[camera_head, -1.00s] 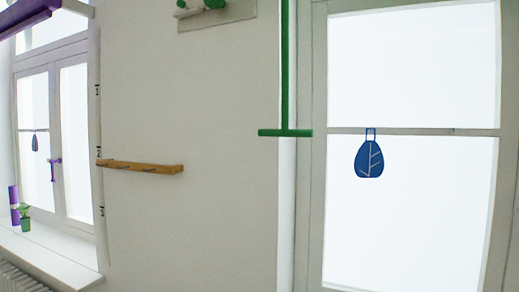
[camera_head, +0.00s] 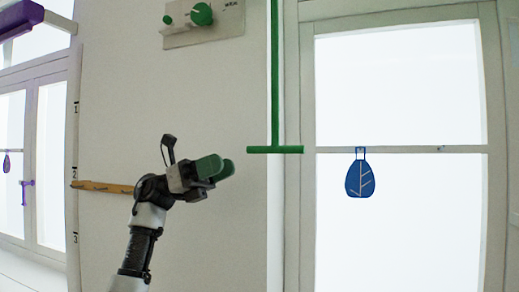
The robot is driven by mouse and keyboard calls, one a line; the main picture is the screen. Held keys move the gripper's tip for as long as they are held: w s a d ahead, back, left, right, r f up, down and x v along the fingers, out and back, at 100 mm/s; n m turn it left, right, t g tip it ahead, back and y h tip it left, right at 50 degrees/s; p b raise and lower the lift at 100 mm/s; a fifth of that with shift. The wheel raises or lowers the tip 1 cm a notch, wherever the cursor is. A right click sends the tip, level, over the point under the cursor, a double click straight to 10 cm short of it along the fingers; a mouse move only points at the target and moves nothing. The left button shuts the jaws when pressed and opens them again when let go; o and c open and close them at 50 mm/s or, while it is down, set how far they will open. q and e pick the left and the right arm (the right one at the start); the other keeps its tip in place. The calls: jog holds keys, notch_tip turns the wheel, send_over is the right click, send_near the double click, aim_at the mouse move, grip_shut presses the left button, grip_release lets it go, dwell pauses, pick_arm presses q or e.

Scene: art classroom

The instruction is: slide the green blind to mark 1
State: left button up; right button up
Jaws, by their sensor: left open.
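A green T-shaped handle, a long upright rod with a crossbar (camera_head: 275,150) at its lower end, hangs beside the right window. The rod runs out of the top of the view, and no green blind cloth shows. Marks 1 (camera_head: 75,107), 2 (camera_head: 75,174) and 3 (camera_head: 75,238) run down a strip beside the left window. My left gripper (camera_head: 222,168) has green fingertips and is open and empty. It appears left of the crossbar and slightly lower, apart from it in the picture. My right gripper is not in view.
A wooden ledge (camera_head: 103,187) sits near mark 2, partly behind my left arm. A panel with green knobs (camera_head: 203,14) is on the wall above. A blue leaf ornament (camera_head: 360,175) hangs at the right window. A purple blind (camera_head: 22,18) is at upper left.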

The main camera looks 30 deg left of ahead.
aim_at(262, 149)
pick_arm(q)
jog(key=p+x, duration=0.3)
jog(key=x, duration=0.6)
jog(key=shift+w+d, duration=0.1)
jog(key=shift+d, duration=0.15)
jog(key=c, duration=0.7)
grip_shut()
